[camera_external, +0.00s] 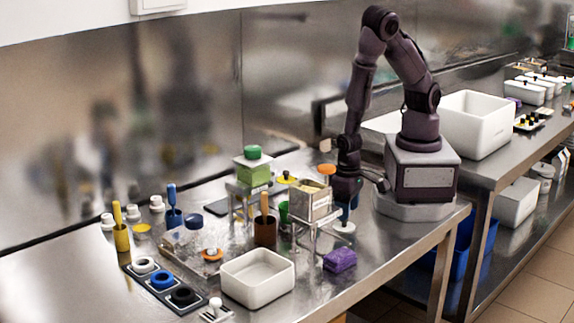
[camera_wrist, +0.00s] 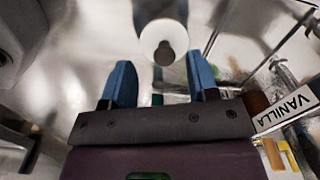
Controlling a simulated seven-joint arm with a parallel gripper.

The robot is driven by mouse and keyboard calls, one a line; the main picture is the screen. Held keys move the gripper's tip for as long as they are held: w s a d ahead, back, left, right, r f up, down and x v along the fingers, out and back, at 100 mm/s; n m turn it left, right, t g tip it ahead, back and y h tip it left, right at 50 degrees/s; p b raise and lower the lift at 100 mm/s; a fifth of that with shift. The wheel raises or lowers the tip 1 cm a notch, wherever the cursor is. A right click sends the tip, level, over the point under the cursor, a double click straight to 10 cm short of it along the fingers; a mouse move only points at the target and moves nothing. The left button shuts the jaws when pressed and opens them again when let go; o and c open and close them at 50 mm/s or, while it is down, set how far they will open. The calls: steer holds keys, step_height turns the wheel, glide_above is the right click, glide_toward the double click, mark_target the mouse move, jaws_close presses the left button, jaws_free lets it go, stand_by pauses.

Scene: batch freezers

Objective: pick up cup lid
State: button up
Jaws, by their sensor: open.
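A round white cup lid with a dark knob (camera_wrist: 150,36) shows at the top centre of the wrist view, on the metal surface. It lies just beyond my two blue fingertips, roughly in line with the gap between them. In the external view a white disc (camera_external: 344,227), apparently the same lid, lies below my gripper (camera_external: 345,208) near the table's right part. My gripper points down and is open, with nothing between its blue fingers (camera_wrist: 161,75). How high the fingertips are above the lid is hard to tell.
A container labelled VANILLA (camera_wrist: 288,110) and its metal stand are close on the right of the wrist view. In the external view, a box on a stand (camera_external: 309,201) is just left of my gripper. A purple sponge (camera_external: 340,260) and white tray (camera_external: 278,283) lie nearer the front.

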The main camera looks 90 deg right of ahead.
mark_target(344, 222)
steer(key=shift+w+a+f, duration=0.1)
steer(key=shift+w+f, duration=0.1)
steer(key=shift+f, duration=0.25)
steer(key=shift+s+f, duration=0.15)
steer(key=shift+f, duration=0.95)
steer(key=c, duration=1)
